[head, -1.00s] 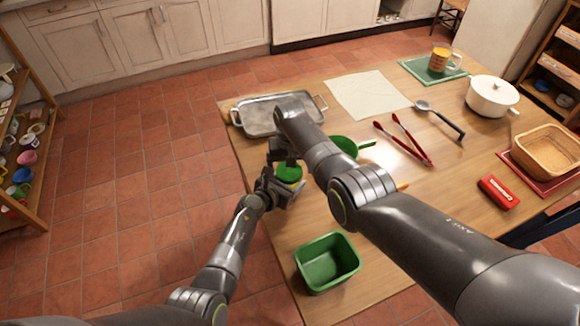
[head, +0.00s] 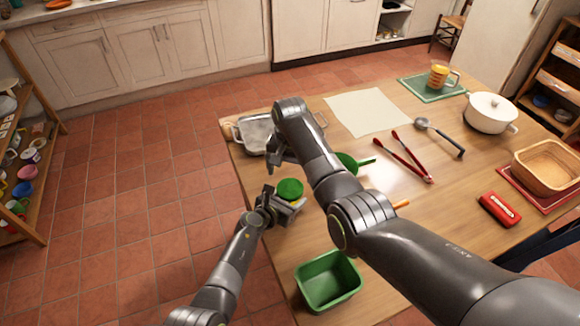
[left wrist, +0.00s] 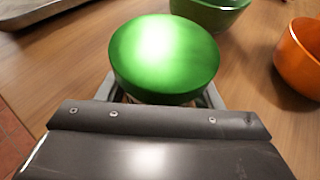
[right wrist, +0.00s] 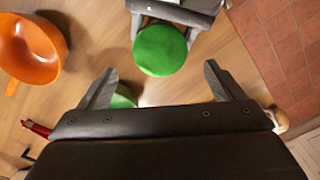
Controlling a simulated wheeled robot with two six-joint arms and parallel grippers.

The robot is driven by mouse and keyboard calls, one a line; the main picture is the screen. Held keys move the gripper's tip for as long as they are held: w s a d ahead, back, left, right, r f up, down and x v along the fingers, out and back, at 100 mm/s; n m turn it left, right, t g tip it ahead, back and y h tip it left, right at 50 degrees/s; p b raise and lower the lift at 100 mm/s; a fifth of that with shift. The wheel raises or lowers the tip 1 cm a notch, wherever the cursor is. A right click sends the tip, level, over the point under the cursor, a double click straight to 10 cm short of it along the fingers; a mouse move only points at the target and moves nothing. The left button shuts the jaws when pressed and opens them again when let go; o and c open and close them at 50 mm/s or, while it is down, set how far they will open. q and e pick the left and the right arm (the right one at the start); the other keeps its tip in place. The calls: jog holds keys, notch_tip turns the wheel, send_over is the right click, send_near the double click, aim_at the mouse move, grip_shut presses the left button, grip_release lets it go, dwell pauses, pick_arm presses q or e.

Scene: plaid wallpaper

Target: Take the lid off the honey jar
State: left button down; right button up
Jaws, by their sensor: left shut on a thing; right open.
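The honey jar's round green lid (head: 290,188) sits near the table's left edge in the head view, and it is large in the left wrist view (left wrist: 165,55). The jar body is mostly hidden beneath the lid. My left gripper (head: 272,204) is shut on the jar below the lid; its pale fingers flank the jar in the left wrist view. My right gripper (right wrist: 160,72) is open and empty above the table. In the right wrist view the lid (right wrist: 160,50) appears beyond its fingertips, apart from them.
A green bin (head: 328,284) stands in front, and a metal tray (head: 254,135) lies behind. Red tongs (head: 402,158), a ladle (head: 440,137) and a white pot (head: 491,113) are farther right.

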aim_at(291, 188)
jog(key=m, duration=0.2)
jog(key=r+m, duration=0.1)
jog(key=m, duration=0.2)
jog(key=shift+r+m, duration=0.4)
jog(key=shift+f, duration=3.9)
jog(key=c, duration=1)
jog(key=n, duration=0.5)
jog(key=shift+c, duration=0.2)
jog(key=n, duration=0.5)
jog(key=shift+d, duration=0.1)
